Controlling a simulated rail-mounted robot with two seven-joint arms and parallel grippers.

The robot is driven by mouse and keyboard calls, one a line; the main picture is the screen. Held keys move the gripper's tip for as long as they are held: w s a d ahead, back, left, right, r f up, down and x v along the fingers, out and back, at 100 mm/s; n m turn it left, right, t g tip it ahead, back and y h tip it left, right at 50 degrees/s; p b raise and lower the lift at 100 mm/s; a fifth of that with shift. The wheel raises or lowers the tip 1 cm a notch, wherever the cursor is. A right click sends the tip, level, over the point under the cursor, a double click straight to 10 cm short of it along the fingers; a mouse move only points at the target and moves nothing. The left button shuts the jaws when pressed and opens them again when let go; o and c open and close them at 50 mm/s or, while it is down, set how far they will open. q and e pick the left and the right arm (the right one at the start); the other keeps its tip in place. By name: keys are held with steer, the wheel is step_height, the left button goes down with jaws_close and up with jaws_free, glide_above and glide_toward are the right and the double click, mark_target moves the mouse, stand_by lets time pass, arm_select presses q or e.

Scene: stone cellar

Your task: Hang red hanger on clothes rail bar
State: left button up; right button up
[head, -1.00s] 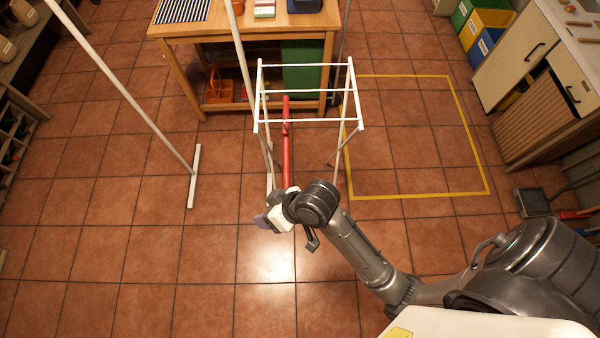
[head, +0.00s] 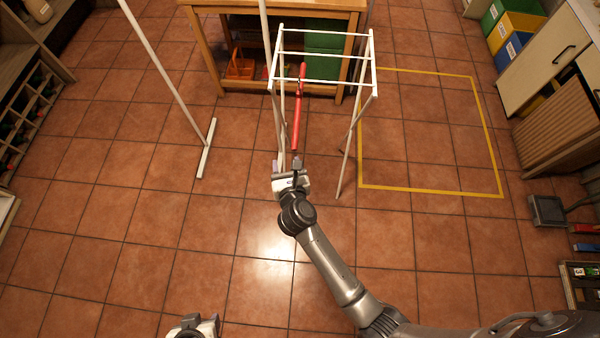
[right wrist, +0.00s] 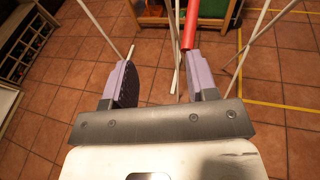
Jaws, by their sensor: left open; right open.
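The red hanger (head: 297,118) is seen nearly edge-on at the white rack (head: 325,83), crossing its near bar; its near end points toward me. It also shows in the right wrist view (right wrist: 190,25). My right gripper (head: 289,166) is open and empty, just short of the hanger's near end. In the right wrist view its fingers (right wrist: 160,75) are apart, and the hanger's end appears by the right finger. My left gripper (head: 195,322) is open at the bottom edge. The clothes rail shows as a white upright (head: 170,82) with a floor foot; its top bar is out of view.
A wooden table (head: 213,50) with an orange crate and green box below stands behind the rack. A yellow floor outline (head: 430,190) lies to the right. A bottle shelf (head: 30,115) is at left, cabinets (head: 560,120) at right. The near floor is mostly clear.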

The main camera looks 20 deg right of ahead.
mark_target(295, 143)
steer(key=w+d+f+m, duration=0.1)
steer(key=w+d+f, duration=0.1)
steer(key=w, duration=0.1)
steer(key=w+d+f+m+g+h+b, duration=0.1)
steer(key=w+d+f, duration=0.1)
steer(key=w, duration=0.1)
steer(key=w+d+f+m+g+b, duration=0.1)
steer(key=w+d+f+m, duration=0.1)
steer(key=w, duration=0.1)
steer(key=shift+w+f+h, duration=0.35)
steer(key=shift+f+h, duration=0.05)
steer(key=shift+w+d+f, duration=0.2)
steer(key=shift+w+f, duration=0.05)
steer(key=shift+w, duration=0.4)
steer(key=c, duration=0.6)
jaws_close()
